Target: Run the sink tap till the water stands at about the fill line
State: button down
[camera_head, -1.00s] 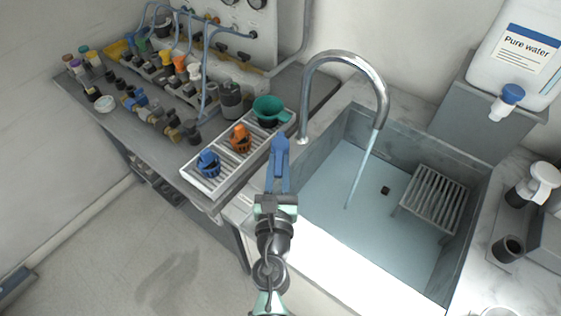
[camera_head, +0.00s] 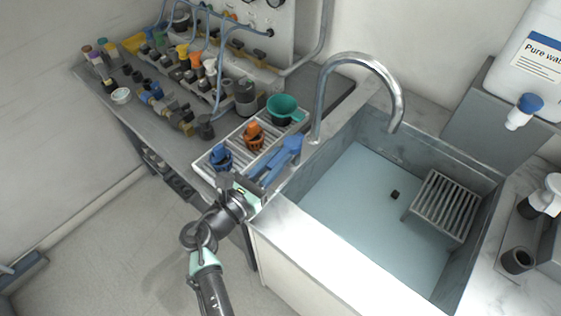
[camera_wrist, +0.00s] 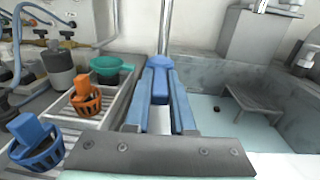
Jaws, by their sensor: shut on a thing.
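The chrome gooseneck tap (camera_head: 361,60) arches over the sink (camera_head: 340,247), and no water stream shows at its spout. Pale blue water (camera_head: 350,215) covers the sink floor; I cannot make out a fill line. My gripper (camera_head: 288,154) is beside the tap's base at the sink's left edge. In the wrist view my gripper (camera_wrist: 160,75) has its two blue fingers on either side of a blue piece, seemingly the tap lever (camera_wrist: 160,88), and is shut on it. The fingers partly hide the lever.
A white slatted rack (camera_head: 206,176) left of the tap holds a blue basket (camera_head: 221,160), an orange basket (camera_head: 253,137) and a green cup (camera_head: 284,109). A slatted grey stand (camera_head: 446,205) and a small dark piece (camera_head: 395,195) are in the sink. A water container (camera_head: 525,60) stands back right.

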jog(key=shift+w+a+m+g+h, duration=0.1)
jog(key=shift+a+m+g+h, duration=0.15)
jog(key=shift+m+h, duration=0.2)
jog(key=c, duration=0.8)
grip_release()
jog(key=shift+o, duration=0.2)
jog(key=v, duration=1.3)
jog(key=shift+b, duration=0.3)
jog(key=shift+w, duration=0.1)
